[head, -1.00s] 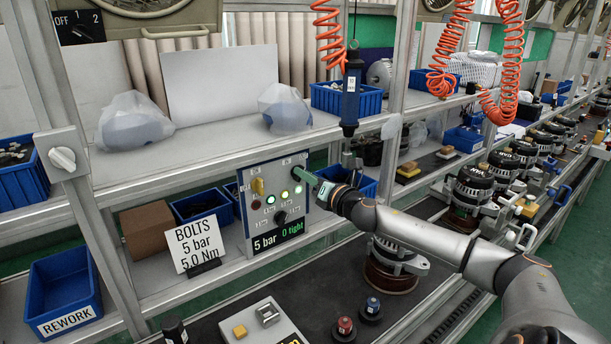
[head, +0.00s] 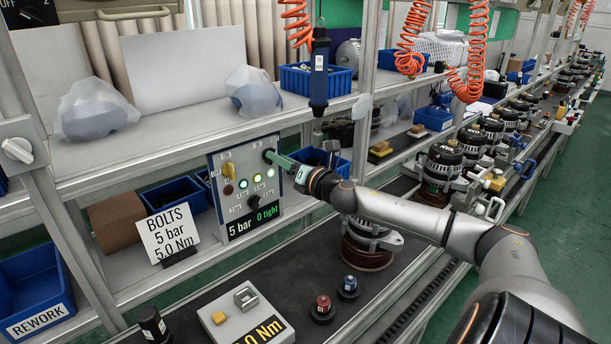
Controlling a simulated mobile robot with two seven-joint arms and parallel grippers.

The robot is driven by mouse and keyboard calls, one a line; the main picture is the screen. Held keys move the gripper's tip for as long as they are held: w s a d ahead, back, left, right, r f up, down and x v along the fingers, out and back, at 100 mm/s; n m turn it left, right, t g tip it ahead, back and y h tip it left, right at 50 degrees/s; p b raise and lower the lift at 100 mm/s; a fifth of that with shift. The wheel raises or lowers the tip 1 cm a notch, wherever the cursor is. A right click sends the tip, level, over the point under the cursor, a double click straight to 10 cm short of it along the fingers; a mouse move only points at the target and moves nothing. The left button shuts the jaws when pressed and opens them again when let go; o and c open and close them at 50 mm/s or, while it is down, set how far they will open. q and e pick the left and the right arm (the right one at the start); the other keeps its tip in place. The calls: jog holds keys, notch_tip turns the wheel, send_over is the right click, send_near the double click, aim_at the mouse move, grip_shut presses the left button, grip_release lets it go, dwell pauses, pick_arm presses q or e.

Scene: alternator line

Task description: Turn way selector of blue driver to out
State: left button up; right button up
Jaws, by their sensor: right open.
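The blue driver (head: 319,75) hangs upright from an orange coiled hose above the bench. A grey control panel (head: 246,226) stands below and left of it, with a yellow knob (head: 229,169), lit lamps (head: 257,178), a lower black knob (head: 254,201) and a display reading "5 bar 0 tight". My right gripper (head: 271,157) is open, its green fingers at a dark knob near the panel's upper right. The fingers partly hide that knob; its setting and any contact cannot be told. No way selector can be made out on the driver. My left gripper is not in view.
A BOLTS sign (head: 167,236) stands left of the panel. Blue bins (head: 170,193) sit behind it. A torque box (head: 238,320) and red and blue sockets (head: 322,304) are on the bench below. An alternator (head: 369,245) stands under my right arm.

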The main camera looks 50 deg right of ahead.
jog(key=s+a+p, duration=0.1)
jog(key=s+p, duration=0.1)
jog(key=s, duration=0.9)
jog(key=shift+a, duration=0.2)
dwell(0.8)
